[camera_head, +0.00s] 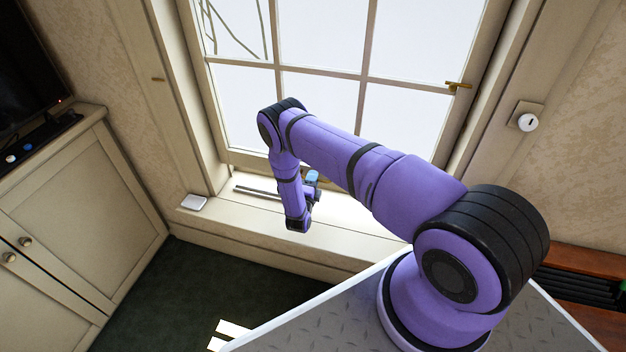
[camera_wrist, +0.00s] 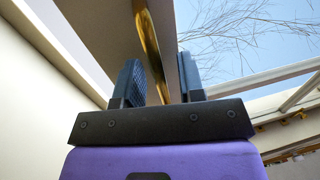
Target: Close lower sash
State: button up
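The window's lower sash (camera_head: 320,71) is a cream frame with several panes, and its bottom rail (camera_head: 245,159) shows above the sill. My gripper (camera_head: 312,179) is low in front of the window, just above the sill, partly hidden by my arm. In the wrist view, my gripper (camera_wrist: 160,80) is open, its two blue fingers apart. A curved brass piece (camera_wrist: 150,42), apparently a handle on the sash, runs down between the fingers beside a cream rail (camera_wrist: 105,35). I cannot tell whether either finger touches it. My arm hides the rail's middle in the head view.
A brass latch (camera_head: 459,86) is on the window's right side. A cream cabinet (camera_head: 90,215) stands left, and a white knob (camera_head: 527,122) is on the right wall.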

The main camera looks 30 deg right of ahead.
jog(key=shift+w+d, duration=0.1)
grip_shut()
jog(key=shift+f, duration=4.15)
grip_release()
jog(key=v, duration=1.1)
